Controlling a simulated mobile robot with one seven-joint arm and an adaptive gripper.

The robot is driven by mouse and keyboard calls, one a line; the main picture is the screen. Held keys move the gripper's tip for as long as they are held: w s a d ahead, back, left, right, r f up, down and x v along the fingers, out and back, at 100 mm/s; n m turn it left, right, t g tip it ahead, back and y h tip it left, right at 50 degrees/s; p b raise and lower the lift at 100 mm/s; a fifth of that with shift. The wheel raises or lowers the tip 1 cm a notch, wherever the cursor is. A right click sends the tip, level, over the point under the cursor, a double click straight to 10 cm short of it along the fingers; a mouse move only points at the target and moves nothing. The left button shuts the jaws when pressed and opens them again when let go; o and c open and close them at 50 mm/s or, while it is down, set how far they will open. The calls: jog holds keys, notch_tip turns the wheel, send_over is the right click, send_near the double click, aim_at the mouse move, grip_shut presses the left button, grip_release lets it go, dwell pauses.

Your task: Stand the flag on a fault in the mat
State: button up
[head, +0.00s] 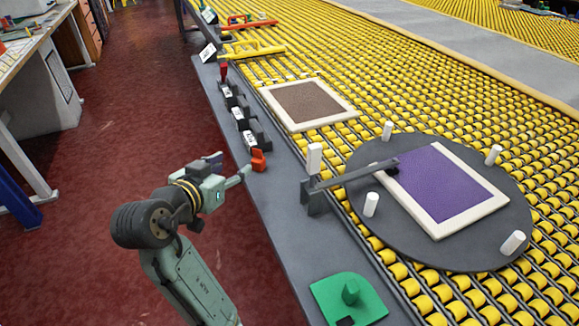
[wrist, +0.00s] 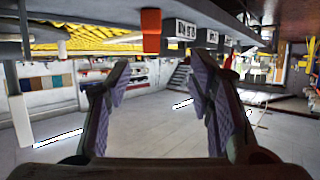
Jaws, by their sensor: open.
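A small orange-red piece (head: 258,160) stands on the grey ledge; it may be the flag, but I cannot tell for sure. It also shows in the wrist view (wrist: 151,28), which is upside down. My gripper (head: 229,166) is open and empty, just left of this piece and apart from it. Its two purple-padded fingers (wrist: 163,78) are spread, with nothing between them. A purple mat (head: 438,184) in a pale frame lies on a dark round table (head: 400,240). A brown mat (head: 306,102) in a pale frame lies on the rollers. No fault is clear on either mat.
Black holders with white labels (head: 239,114) line the ledge (head: 285,215), with a red upright piece (head: 223,72) behind them. White pegs (head: 371,204) stand around the round table. A dark bar (head: 350,175) reaches over the purple mat's edge.

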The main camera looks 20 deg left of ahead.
aim_at(257, 159)
jog(key=p+x, duration=0.1)
jog(key=x, duration=0.2)
jog(key=d+p+x, duration=0.1)
jog(key=x, duration=0.3)
jog(key=f+x, duration=0.1)
jog(key=x, duration=0.3)
jog(key=shift+s+d+f+p, duration=0.1)
jog(key=shift+s+d+p, duration=0.1)
jog(key=shift+p, duration=0.2)
grip_shut()
